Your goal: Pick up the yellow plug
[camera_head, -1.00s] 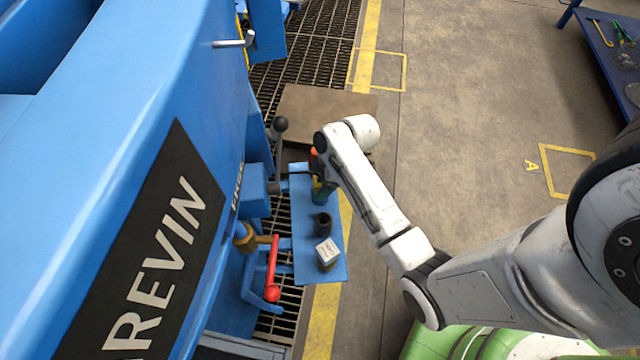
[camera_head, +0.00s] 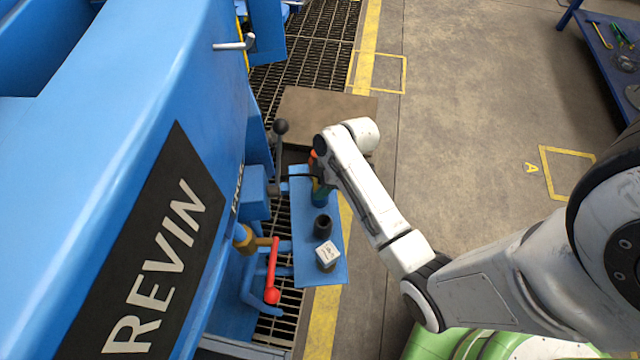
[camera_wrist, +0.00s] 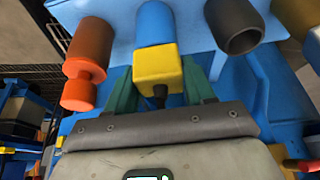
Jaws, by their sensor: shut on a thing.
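The yellow plug (camera_wrist: 158,67) is a block with a dark stub at its near end, in the middle of the wrist view. A blue cylinder (camera_wrist: 155,22) adjoins its far end; I cannot tell if they are one piece. My gripper (camera_wrist: 159,90) has its green fingers on both sides of the plug and is shut on it. In the head view my gripper (camera_head: 320,190) is over the far part of a small blue shelf (camera_head: 306,268). There the plug is mostly hidden by my gripper and arm.
An orange cylinder (camera_wrist: 88,52) stands left of the plug and a dark hollow cylinder (camera_wrist: 235,25) right of it. A white-topped item (camera_head: 327,252) is on the shelf's near part. A red-handled lever (camera_head: 273,270) and a black-knobbed lever (camera_head: 280,127) flank the shelf's left.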

